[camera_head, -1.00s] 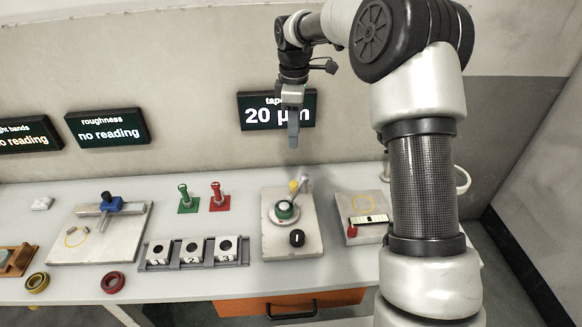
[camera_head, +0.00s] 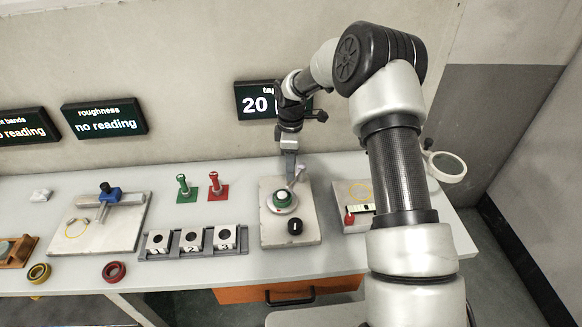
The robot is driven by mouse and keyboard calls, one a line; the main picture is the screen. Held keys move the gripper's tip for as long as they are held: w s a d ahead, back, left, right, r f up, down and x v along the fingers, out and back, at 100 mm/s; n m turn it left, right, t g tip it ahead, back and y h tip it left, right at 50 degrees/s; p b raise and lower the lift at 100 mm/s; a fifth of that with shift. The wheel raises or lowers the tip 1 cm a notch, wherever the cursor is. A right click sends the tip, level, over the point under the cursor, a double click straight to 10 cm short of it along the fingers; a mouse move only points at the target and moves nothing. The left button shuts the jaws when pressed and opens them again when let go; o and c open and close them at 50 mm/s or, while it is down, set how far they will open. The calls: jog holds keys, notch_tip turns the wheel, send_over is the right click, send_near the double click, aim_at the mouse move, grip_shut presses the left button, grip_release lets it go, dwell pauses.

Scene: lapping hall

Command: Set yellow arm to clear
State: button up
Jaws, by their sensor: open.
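The device with the arm is a pale base plate (camera_head: 272,233) carrying a round dial with a green ring (camera_head: 283,199) and a black knob (camera_head: 295,227). A short pale rod (camera_head: 300,172) rises at its back right. The arm's yellow part is not visible now; my gripper covers that spot. My gripper (camera_head: 290,176) is open, pointing down at the back of this device, just behind the dial. I cannot tell whether it touches the arm.
Right of the device stands another plate (camera_head: 340,190) with a red-ended bar, partly behind my arm. To the left are a rack of numbered blocks (camera_head: 192,242), green (camera_head: 183,186) and red (camera_head: 215,187) posts, and a blue-topped gauge (camera_head: 110,196). A wall display (camera_head: 258,99) is behind my gripper.

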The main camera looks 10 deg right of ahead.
jog(key=shift+f, duration=0.65)
grip_shut()
jog(key=shift+d, duration=0.1)
jog(key=d+n, duration=0.6)
jog(key=n, duration=0.5)
jog(key=shift+s+d, duration=0.4)
